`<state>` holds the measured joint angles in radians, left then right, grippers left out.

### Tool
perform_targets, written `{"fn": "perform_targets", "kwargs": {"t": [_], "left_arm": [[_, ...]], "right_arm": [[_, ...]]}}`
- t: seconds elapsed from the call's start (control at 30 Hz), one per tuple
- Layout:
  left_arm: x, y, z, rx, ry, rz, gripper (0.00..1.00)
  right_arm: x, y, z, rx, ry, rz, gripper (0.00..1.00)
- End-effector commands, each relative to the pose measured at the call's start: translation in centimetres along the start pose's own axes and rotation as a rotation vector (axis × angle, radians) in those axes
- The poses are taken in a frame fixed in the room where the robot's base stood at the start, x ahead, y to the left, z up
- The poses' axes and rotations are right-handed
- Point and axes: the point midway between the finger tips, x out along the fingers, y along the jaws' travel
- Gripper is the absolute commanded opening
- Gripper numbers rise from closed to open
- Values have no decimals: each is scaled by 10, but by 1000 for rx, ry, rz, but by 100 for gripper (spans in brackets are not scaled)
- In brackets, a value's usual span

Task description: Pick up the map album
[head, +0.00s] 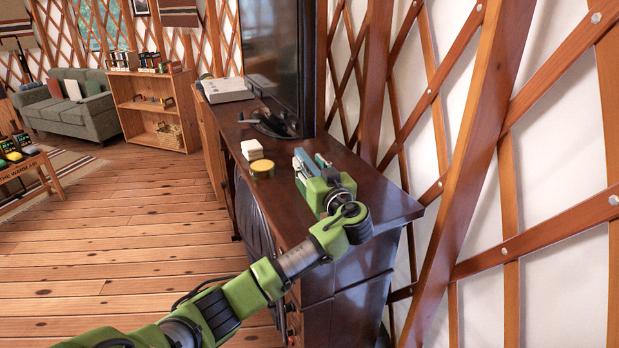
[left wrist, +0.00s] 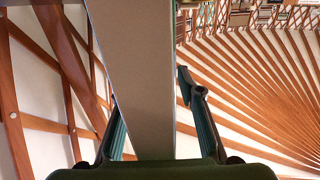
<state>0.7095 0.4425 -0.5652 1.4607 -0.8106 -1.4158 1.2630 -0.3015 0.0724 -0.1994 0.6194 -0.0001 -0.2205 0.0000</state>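My left gripper (head: 314,166) is at the near part of the dark wooden cabinet top, its fingers pointing away from me. Between its fingers is a thin slab with a pale grey face, which I take for the map album (left wrist: 145,65). In the left wrist view it runs from the top edge down to the palm and hides much of the view's middle. My right gripper does not show.
The cabinet top (head: 381,203) also holds a round yellow tin (head: 262,169), a white stack (head: 252,149), a black screen (head: 279,60) and a pale box (head: 226,90). The lattice wall (head: 453,145) is close on the right.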

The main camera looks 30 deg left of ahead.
Motion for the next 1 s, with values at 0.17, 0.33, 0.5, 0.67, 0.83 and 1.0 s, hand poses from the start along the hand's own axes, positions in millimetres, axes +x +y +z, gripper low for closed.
{"fn": "perform_targets", "kwargs": {"t": [0.17, 0.33, 0.5, 0.67, 0.83, 1.0], "left_arm": [[3, 0, 1, 0, -1, 2, 35], [2, 1, 1, 0, -1, 2, 14], [2, 0, 1, 0, -1, 2, 0], [2, 0, 0, -1, 1, 1, 0], [2, 1, -2, -2, 1, 2, 0], [2, 1, -14, -7, 2, 2, 0]], "right_arm": [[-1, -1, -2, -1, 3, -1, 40], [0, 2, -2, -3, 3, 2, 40], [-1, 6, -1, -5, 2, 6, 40], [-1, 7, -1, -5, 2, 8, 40], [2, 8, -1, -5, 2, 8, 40], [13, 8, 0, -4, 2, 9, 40]]}}
